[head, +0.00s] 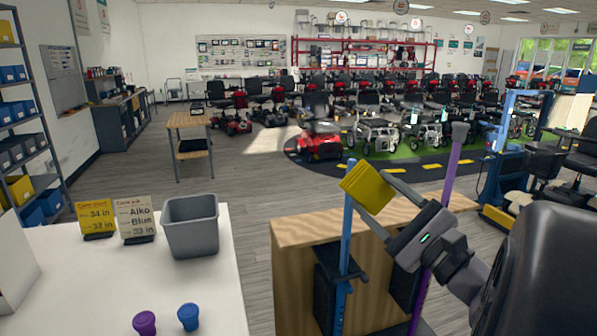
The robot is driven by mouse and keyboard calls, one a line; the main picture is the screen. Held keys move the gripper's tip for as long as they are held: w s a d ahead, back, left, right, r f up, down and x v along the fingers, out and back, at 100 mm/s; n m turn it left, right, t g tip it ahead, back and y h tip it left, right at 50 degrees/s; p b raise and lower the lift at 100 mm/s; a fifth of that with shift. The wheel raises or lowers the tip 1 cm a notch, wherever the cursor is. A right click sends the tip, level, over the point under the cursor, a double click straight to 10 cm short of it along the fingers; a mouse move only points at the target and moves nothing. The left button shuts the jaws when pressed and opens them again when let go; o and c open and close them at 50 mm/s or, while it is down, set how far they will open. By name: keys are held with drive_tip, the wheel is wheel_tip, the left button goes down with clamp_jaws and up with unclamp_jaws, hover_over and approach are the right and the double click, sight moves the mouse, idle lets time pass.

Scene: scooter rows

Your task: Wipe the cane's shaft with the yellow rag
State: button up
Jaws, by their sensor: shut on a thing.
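My gripper (370,190) is shut on the folded yellow rag (366,185), which sits between its two fingertips. A blue cane (346,225) stands upright at the wooden stand, just left of the rag. The rag's left edge meets the upper part of the blue shaft in the picture; I cannot tell whether they touch. A purple cane (452,170) with a grey top stands upright to the right. My gripper and wrist cross in front of part of its shaft.
The wooden stand (300,232) has black holders. A white table (200,290) at left carries a grey bin (191,225), a yellow sign (96,216), an "Aiko Blue 33 in" sign (136,218), a purple cap (145,322) and a blue cap (188,316). Scooters fill the back.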

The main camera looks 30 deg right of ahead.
drive_tip(key=shift+w+d+p, duration=0.15)
drive_tip(key=shift+w+d, duration=0.1)
drive_tip(key=shift+w, duration=0.75)
drive_tip(key=shift+w+d+p, duration=0.1)
drive_tip(key=shift+w+d, duration=0.2)
drive_tip(key=shift+w, duration=0.75)
drive_tip(key=shift+w+d+p, duration=0.15)
drive_tip(key=shift+w+d, duration=0.1)
drive_tip(key=shift+w, duration=0.75)
drive_tip(key=shift+w+d, duration=0.15)
drive_tip(key=shift+w, duration=0.5)
drive_tip(key=shift+w+d, duration=0.15)
drive_tip(key=shift+w, duration=0.5)
drive_tip(key=d, duration=0.2)
drive_tip(key=s+d, duration=0.1)
drive_tip(key=d, duration=0.1)
drive_tip(key=shift+b, duration=0.3)
drive_tip(key=a, duration=0.2)
drive_tip(key=w+a, duration=0.1)
drive_tip(key=a, duration=0.1)
